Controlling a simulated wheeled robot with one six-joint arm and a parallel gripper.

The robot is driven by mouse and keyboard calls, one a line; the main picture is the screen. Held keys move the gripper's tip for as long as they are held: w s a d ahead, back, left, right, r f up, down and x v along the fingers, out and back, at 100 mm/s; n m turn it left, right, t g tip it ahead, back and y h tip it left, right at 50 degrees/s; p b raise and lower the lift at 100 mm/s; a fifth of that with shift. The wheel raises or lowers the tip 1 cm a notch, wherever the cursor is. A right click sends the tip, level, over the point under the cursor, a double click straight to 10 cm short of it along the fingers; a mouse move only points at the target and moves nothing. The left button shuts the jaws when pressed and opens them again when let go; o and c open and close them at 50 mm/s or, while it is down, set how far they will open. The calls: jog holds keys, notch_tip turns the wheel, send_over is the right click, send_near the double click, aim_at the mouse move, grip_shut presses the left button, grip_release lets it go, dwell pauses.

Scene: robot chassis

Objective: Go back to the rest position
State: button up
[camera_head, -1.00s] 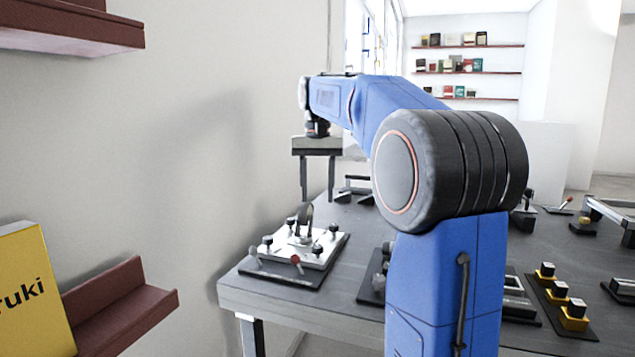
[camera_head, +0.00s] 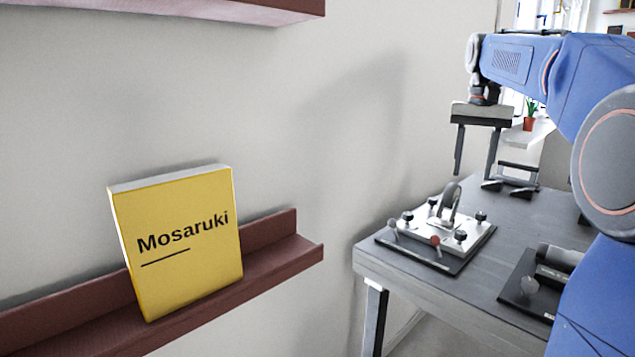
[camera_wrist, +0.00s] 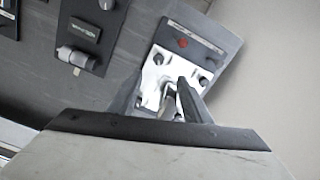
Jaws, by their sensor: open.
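My gripper (camera_head: 474,150) hangs from my blue arm at the upper right of the head view, its two dark fingers pointing down. They are apart with nothing between them. It is above and behind the metal fixture plate (camera_head: 440,233) on the grey table. In the wrist view my gripper (camera_wrist: 185,100) looks down, and the metal plate (camera_wrist: 150,92) shows beyond the fingers, partly hidden by them.
A yellow "Mosaruki" book (camera_head: 180,245) leans on a dark red wall shelf (camera_head: 285,255) at the left. Another shelf (camera_head: 200,8) is above it. The grey table (camera_head: 400,275) also holds a black device (camera_head: 530,285). A potted plant (camera_head: 530,120) stands behind.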

jog(key=s+a+f+n+t, duration=0.1)
jog(key=s+a+f+n, duration=0.1)
jog(key=s+a+f, duration=0.45)
jog(key=s+a+f+n+t, duration=0.1)
jog(key=s+a+f, duration=0.25)
jog(key=s, duration=0.55)
jog(key=s+a+f+n+t, duration=0.1)
jog(key=s+a+f+n, duration=0.1)
jog(key=s+f, duration=0.5)
jog(key=s+a+f+n+t, duration=0.1)
jog(key=s+a+f, duration=0.2)
jog(key=s+f, duration=0.4)
notch_tip(320, 180, down, 3)
jog(key=shift+f+n+t, duration=0.2)
jog(key=shift+n+t, duration=0.1)
jog(key=shift+n, duration=0.1)
jog(key=shift+a+r, duration=0.1)
